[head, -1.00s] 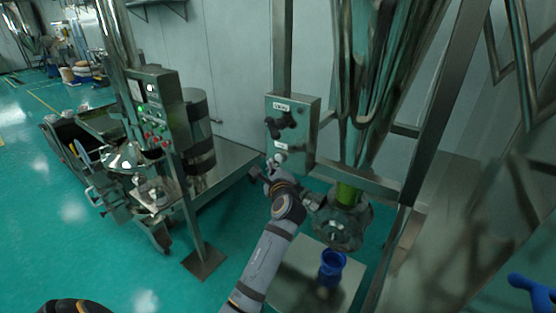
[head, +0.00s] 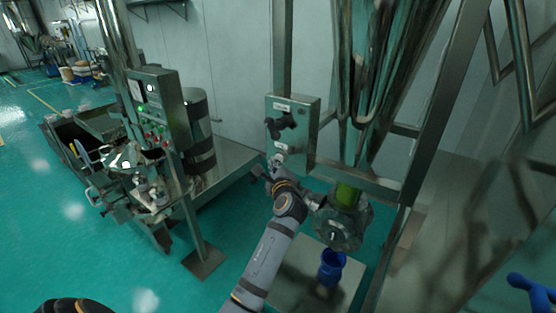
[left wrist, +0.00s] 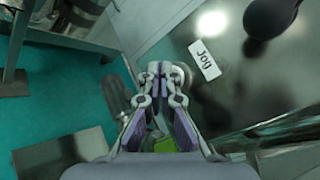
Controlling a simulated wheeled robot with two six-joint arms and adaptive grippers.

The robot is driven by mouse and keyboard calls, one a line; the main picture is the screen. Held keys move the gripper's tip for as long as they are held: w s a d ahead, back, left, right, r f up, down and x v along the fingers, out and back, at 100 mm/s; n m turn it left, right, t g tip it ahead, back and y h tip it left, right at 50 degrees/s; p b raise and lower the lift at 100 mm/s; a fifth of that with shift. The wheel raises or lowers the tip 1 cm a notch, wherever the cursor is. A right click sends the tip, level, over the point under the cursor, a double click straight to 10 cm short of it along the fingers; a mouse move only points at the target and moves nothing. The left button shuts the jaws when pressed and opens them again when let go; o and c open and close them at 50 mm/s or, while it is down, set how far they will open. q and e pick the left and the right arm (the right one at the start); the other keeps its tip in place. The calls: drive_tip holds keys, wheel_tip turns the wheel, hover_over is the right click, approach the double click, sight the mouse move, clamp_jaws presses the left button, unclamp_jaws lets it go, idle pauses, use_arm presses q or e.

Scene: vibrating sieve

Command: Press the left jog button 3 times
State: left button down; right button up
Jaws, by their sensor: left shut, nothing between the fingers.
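A grey control box (head: 308,118) on the hopper frame carries a dark knob (head: 284,124) and two white labels. In the left wrist view, a label reading "Jog" (left wrist: 204,60) sits on the box's metal face. A round metallic button (left wrist: 182,75) shows beside it, partly hidden behind my fingertips. My left gripper (head: 278,161) is at the box's lower left, just below the lower label. In the left wrist view, the left gripper (left wrist: 160,68) is shut and empty, with its tips close beside the button. I cannot tell whether they touch it. My right gripper is not in view.
A black knob (left wrist: 268,17) stands out from the box near the label. A second control panel (head: 155,110) stands at the left.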

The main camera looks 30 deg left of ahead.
use_arm(q)
drive_tip(key=shift+w, duration=0.5)
idle(0.4)
drive_tip(key=shift+s, duration=0.15)
drive_tip(key=shift+s+p, duration=0.6)
drive_tip(key=shift+s, duration=0.2)
drive_tip(key=s, duration=0.1)
drive_tip(key=s+p, duration=0.1)
drive_tip(key=s, duration=0.1)
drive_tip(key=s+p, duration=0.1)
drive_tip(key=s, duration=0.1)
drive_tip(key=shift+a, duration=0.25)
